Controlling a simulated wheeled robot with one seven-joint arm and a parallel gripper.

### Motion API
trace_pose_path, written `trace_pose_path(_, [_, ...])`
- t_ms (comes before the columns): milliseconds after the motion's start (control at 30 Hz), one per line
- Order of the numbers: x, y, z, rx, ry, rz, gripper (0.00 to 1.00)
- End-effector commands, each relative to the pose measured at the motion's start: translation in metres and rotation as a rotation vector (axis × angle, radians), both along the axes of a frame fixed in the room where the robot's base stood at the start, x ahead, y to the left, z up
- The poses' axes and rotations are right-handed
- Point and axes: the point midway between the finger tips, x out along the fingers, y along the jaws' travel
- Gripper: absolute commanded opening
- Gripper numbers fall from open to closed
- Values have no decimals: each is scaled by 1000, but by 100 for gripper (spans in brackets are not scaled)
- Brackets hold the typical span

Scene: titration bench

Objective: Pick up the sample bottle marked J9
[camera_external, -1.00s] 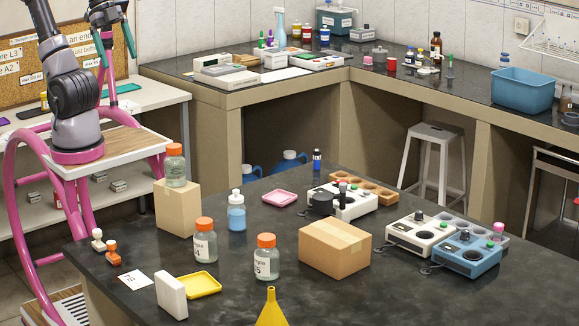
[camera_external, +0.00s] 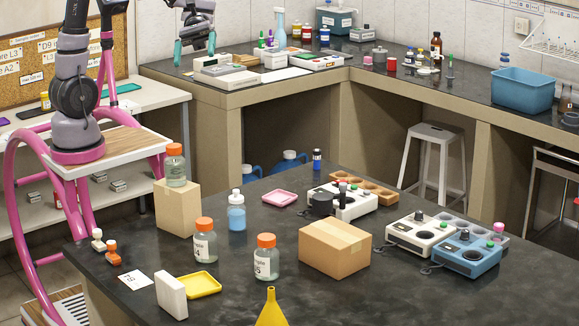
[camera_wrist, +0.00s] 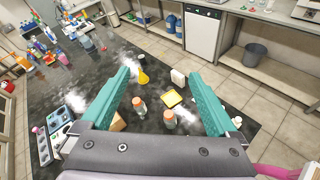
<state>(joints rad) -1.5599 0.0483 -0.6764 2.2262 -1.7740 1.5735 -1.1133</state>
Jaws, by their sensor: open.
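Three clear bottles with orange caps show in the external view. One bottle (camera_external: 176,172) stands on a cardboard box at the left. A second bottle (camera_external: 206,246) stands on the dark bench, its label turned partly away. A third bottle (camera_external: 266,263) stands to its right, with a label that seems to end in 5. I cannot read J9 on any of them. My gripper (camera_external: 195,47) is open and empty, raised well above and behind the bench. In the wrist view two orange-capped bottles, one (camera_wrist: 139,105) and another (camera_wrist: 169,120), show between its teal fingers (camera_wrist: 158,74).
The cardboard box (camera_external: 177,210) and another box (camera_external: 334,250) flank the bottles. A blue-liquid bottle (camera_external: 237,216), yellow tray (camera_external: 203,285), white block (camera_external: 171,295) and yellow funnel (camera_external: 271,310) stand near them. Stirrer devices (camera_external: 467,256) fill the right. A small card (camera_external: 132,280) lies front left.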

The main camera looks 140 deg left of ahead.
Motion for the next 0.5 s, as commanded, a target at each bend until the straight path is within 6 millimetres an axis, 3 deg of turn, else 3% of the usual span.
trace_pose_path(100, [-1, 33, 12, -124, -38, 100, 94])
trace_pose_path(467, [-18, 114, 44, -411, -159, 314, 94])
trace_pose_path(500, [-16, 109, 31, -409, -153, 304, 94])
